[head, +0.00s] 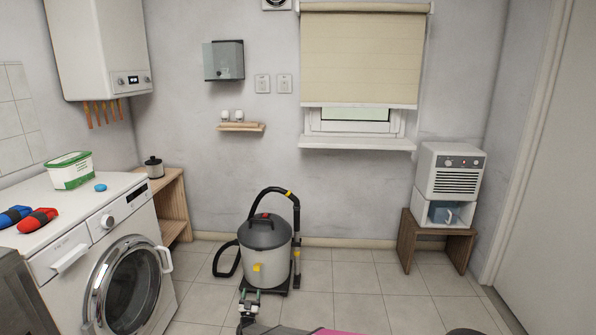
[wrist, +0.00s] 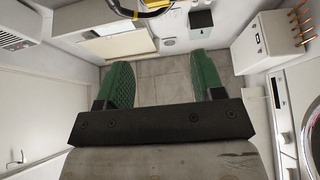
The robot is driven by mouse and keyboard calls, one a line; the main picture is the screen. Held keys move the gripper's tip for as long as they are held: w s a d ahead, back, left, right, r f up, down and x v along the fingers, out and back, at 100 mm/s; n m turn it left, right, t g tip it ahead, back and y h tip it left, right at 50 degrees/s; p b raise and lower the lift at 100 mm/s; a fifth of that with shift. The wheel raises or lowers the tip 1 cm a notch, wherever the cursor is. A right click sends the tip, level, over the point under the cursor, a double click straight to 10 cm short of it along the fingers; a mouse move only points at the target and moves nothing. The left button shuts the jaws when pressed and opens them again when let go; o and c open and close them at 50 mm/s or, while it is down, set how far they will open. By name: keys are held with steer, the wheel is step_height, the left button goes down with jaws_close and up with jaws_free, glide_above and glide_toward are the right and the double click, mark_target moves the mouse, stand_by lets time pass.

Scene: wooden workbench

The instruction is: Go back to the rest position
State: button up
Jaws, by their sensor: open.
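My gripper (wrist: 162,72) shows in the wrist view with its two green ribbed fingers spread wide apart. It is open, and nothing is between the fingers; only floor tiles and the wall show past them. In the head view my gripper (head: 249,298) is small at the bottom edge, in front of the grey canister vacuum cleaner (head: 266,262). I cannot tell how far it is from the vacuum.
A washing machine (head: 128,285) stands at left with a white-green tub (head: 70,172) and red and blue items on top. A wooden stool (head: 436,238) with a white appliance (head: 450,172) is at right. Tiled floor (head: 360,290) is clear between the vacuum and stool.

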steer(key=d+r+n+g+y, duration=0.45)
steer(key=d+r+g, duration=0.65)
steer(key=d+r, duration=0.6)
steer(key=s+d+r+m+g, duration=0.1)
steer(key=s+d+r+g, duration=0.3)
steer(key=s+d, duration=0.4)
steer(key=s+d+r+m+g+h, duration=0.1)
steer(key=s+d+r+g, duration=0.3)
steer(key=s+d, duration=0.4)
steer(key=s+d+r+m+g+h, duration=0.1)
steer(key=s+d+r+g, duration=0.4)
steer(key=s+d, duration=0.4)
steer(key=s+r, duration=0.1)
steer(key=s, duration=0.3)
steer(key=shift+s, duration=0.15)
steer(key=shift+m+h, duration=0.25)
